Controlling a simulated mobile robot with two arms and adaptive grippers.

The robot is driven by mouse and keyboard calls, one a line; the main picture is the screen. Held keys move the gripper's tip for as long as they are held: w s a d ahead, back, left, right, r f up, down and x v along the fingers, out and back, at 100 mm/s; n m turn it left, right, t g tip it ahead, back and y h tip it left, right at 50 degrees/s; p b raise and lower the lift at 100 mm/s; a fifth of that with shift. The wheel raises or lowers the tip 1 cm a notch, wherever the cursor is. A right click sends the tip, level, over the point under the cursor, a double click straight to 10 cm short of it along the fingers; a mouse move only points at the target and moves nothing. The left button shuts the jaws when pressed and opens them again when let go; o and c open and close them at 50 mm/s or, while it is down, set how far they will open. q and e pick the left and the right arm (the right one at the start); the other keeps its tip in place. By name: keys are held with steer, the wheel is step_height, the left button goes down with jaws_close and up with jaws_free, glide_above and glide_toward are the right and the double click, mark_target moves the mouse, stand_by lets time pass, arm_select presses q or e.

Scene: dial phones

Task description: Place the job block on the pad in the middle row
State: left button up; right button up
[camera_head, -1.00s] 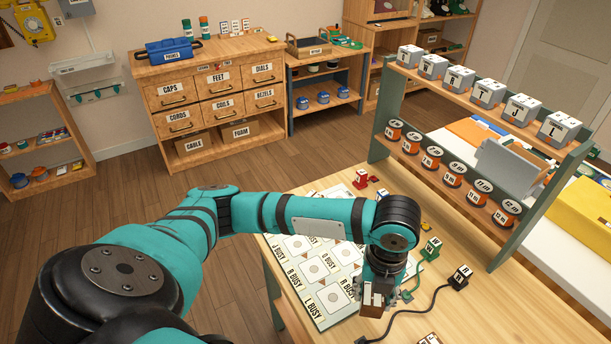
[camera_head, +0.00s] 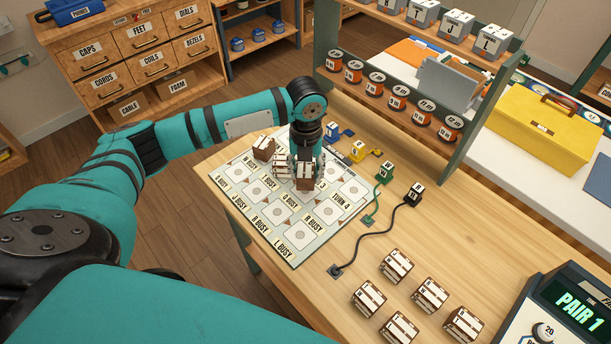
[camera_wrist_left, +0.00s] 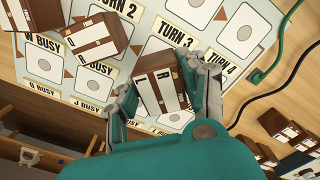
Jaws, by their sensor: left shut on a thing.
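My left gripper (camera_head: 304,184) is shut on a brown-and-white block (camera_head: 307,177). In the left wrist view the fingers (camera_wrist_left: 166,92) clasp its sides (camera_wrist_left: 160,88), and its white faces carry small letters. It is over the white pad board (camera_head: 292,255), covering part of it; whether it touches the board is unclear. The board has rows of square pads with BUSY and TURN labels, such as the TURN 4 pad (camera_head: 354,190) and the L BUSY pad (camera_head: 299,235). Another brown-and-white block (camera_head: 264,147) sits at the board's far left; the left wrist view shows two nearby blocks.
Corded plugs, one black (camera_head: 414,194) and one green (camera_head: 385,172), lie right of the board. A spool shelf (camera_head: 395,97) stands behind.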

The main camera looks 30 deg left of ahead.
mark_target(305, 179)
arm_select(q)
steer(key=shift+f, duration=0.25)
step_height(305, 179, down, 2)
steer(key=shift+f+p, duration=0.1)
steer(key=shift+p, duration=0.25)
steer(key=shift+f, duration=0.55)
steer(key=o, duration=1.2)
steer(key=shift+r, duration=0.1)
step_height(305, 179, up, 12)
steer(key=shift+r+b, duration=0.1)
steer(key=shift+b, duration=0.6)
